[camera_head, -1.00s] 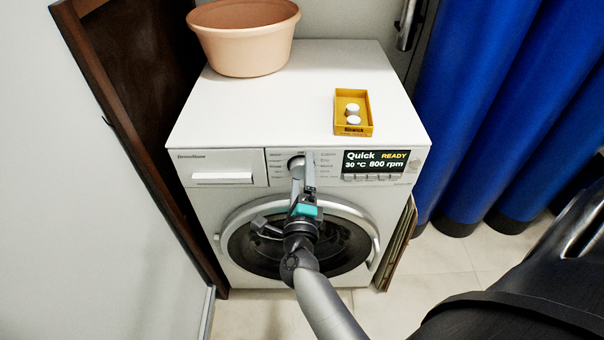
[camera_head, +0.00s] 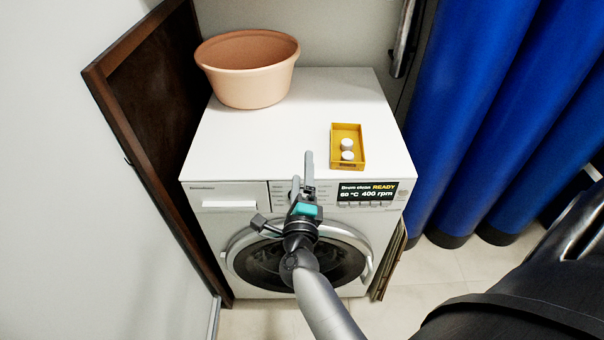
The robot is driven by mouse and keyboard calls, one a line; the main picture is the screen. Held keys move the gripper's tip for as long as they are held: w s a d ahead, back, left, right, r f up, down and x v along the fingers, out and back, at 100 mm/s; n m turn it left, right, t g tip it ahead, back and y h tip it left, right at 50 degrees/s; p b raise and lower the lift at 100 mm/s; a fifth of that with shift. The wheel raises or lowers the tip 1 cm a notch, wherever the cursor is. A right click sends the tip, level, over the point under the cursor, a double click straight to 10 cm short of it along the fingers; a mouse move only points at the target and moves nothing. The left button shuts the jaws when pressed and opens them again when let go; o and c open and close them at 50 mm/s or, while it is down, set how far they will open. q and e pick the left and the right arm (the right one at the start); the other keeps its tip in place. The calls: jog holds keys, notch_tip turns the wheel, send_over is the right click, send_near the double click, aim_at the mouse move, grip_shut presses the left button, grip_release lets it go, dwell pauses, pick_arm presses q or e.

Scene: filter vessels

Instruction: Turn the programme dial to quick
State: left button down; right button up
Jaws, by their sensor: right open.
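The washing machine (camera_head: 240,225) stands ahead with its control panel facing me. Its display (camera_head: 366,192) reads "Drum clean READY, 60 °C, 400 rpm". The programme dial is hidden behind my right gripper, so its pointer cannot be read. My right gripper (camera_head: 302,172) is open, with its two fingers pointing up in front of the panel left of the display. The fingertips overlap the panel's upper edge and the machine's top in the picture. I cannot tell whether they touch the dial. My left gripper is not in view.
A peach basin (camera_head: 248,85) and a yellow box (camera_head: 361,135) with white tablets stand on the machine's top. The door handle (camera_head: 368,270) is at the front. A brown wooden panel (camera_head: 160,120) is at left, blue curtains (camera_head: 470,110) at right.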

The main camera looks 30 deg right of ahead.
pick_arm(q)
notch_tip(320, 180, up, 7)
jog(key=p, duration=0.6)
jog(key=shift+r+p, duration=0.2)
jog(key=shift+p, duration=0.15)
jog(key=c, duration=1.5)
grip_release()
